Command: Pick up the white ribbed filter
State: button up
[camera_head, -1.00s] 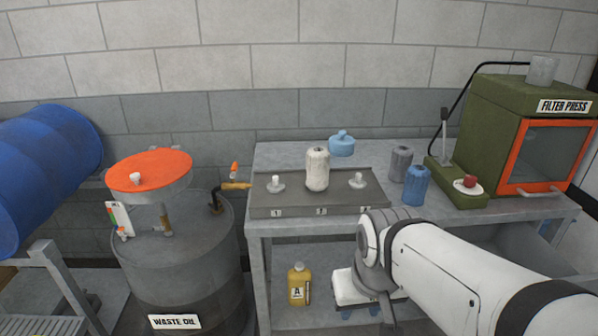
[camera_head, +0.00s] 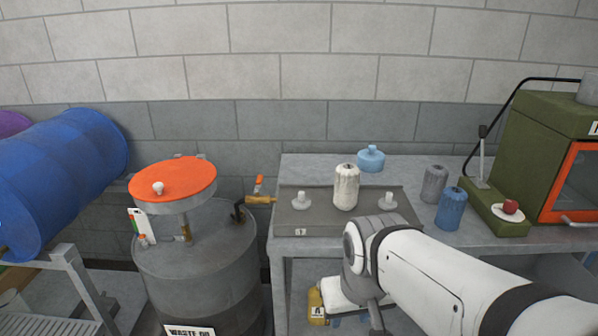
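The white ribbed filter (camera_head: 346,187) stands upright in the middle of the grey tray (camera_head: 290,219) on the workbench, between two pale pegs. My arm reaches in from the lower right, and its wrist is in front of the bench, below and to the right of the filter. My gripper's fingers cannot be made out. Nothing of mine touches the filter.
A blue filter (camera_head: 451,209) and a grey filter (camera_head: 434,184) stand right of the tray. A light blue container (camera_head: 370,159) is behind it. The green press (camera_head: 540,140) is at right.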

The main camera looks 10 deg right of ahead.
aim_at(346, 199)
jog(key=z, duration=0.2)
jog(key=i, duration=1.05)
jog(key=z, duration=0.7)
